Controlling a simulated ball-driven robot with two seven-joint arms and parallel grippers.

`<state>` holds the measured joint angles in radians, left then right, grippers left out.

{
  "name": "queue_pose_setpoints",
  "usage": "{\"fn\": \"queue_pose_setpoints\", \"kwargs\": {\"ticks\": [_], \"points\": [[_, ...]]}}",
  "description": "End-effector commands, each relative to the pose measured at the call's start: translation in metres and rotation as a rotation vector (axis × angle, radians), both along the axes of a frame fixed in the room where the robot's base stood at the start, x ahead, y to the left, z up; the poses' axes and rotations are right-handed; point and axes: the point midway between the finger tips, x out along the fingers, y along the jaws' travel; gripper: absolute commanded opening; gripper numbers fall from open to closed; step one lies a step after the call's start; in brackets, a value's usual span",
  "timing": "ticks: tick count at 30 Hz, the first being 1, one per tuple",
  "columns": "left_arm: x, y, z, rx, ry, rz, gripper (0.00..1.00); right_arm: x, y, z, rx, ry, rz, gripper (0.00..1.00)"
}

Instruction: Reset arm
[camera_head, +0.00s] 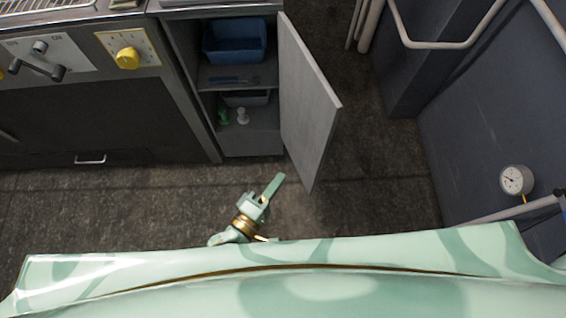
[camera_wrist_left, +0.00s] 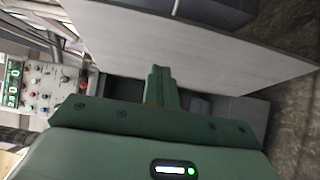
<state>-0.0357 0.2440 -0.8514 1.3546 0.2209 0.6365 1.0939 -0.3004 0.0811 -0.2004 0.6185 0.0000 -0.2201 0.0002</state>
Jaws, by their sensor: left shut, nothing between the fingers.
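My left gripper (camera_head: 273,187) is pale green. It is shut and empty, held above the dark floor in front of my body, short of the open cabinet. In the left wrist view its shut fingers (camera_wrist_left: 160,88) point toward the cabinet opening and its grey door. My right gripper shows in neither view.
The open grey cabinet door (camera_head: 305,105) sticks out toward me. The cabinet holds a blue bin (camera_head: 235,41) on its upper shelf and small green and white items (camera_head: 243,116) below. A stove (camera_head: 95,110) with a yellow knob stands left. Dark floor lies clear right of the door.

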Motion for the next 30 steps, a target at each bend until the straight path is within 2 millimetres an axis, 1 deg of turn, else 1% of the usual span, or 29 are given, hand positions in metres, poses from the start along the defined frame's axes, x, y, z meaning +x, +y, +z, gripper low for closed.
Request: {"fn": "queue_pose_setpoints", "kwargs": {"ticks": [1, 3, 6, 11, 13, 14, 15, 17, 18, 20, 21, 22, 23, 24, 26, 27, 29, 30], "points": [[-0.009, 0.005, 0.001, 0.001, 0.002, -0.001, 0.0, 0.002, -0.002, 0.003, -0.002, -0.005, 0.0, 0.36], [-0.018, 0.009, 0.001, 0.0, 0.001, 0.0, 0.0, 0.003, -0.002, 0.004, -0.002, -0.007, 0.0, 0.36], [-0.025, 0.013, 0.001, 0.0, 0.0, -0.001, 0.0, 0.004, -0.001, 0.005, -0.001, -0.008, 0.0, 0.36], [-0.03, 0.015, 0.0, 0.005, -0.005, 0.0, 0.0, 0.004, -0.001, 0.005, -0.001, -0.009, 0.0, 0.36], [-0.031, 0.014, -0.003, 0.062, -0.032, -0.009, 0.0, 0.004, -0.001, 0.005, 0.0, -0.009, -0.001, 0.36], [-0.032, 0.012, -0.007, 0.118, -0.053, -0.022, 0.0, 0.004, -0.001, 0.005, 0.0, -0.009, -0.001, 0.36], [-0.037, 0.012, -0.022, 0.244, -0.085, -0.056, 0.0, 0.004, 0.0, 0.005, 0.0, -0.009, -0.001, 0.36], [-0.041, 0.026, -0.058, 0.484, -0.126, -0.106, 0.0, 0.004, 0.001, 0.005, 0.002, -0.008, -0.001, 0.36], [-0.044, 0.04, -0.085, 0.652, -0.143, -0.144, 0.0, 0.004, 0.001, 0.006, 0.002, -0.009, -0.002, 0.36], [-0.055, 0.069, -0.128, 0.905, -0.143, -0.216, 0.0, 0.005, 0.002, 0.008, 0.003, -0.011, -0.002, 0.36], [-0.066, 0.092, -0.154, 1.06, -0.13, -0.276, 0.0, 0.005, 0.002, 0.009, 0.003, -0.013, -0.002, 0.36], [-0.077, 0.109, -0.173, 1.165, -0.112, -0.327, 0.0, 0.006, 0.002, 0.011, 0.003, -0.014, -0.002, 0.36], [-0.09, 0.127, -0.19, 1.261, -0.089, -0.382, 0.0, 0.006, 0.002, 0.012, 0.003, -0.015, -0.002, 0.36], [-0.11, 0.151, -0.211, 1.374, -0.051, -0.46, 0.0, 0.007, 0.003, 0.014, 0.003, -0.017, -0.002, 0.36], [-0.147, 0.184, -0.236, 1.503, 0.019, -0.585, 0.0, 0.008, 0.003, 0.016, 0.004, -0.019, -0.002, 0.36], [-0.173, 0.203, -0.248, 1.566, 0.071, -0.667, 0.0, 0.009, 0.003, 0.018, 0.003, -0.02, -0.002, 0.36], [-0.214, 0.227, -0.261, 1.624, 0.154, -0.781, 0.0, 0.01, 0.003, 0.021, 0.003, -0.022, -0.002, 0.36], [-0.24, 0.239, -0.266, 1.642, 0.209, -0.844, 0.0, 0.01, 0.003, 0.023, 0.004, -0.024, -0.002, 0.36]]}}
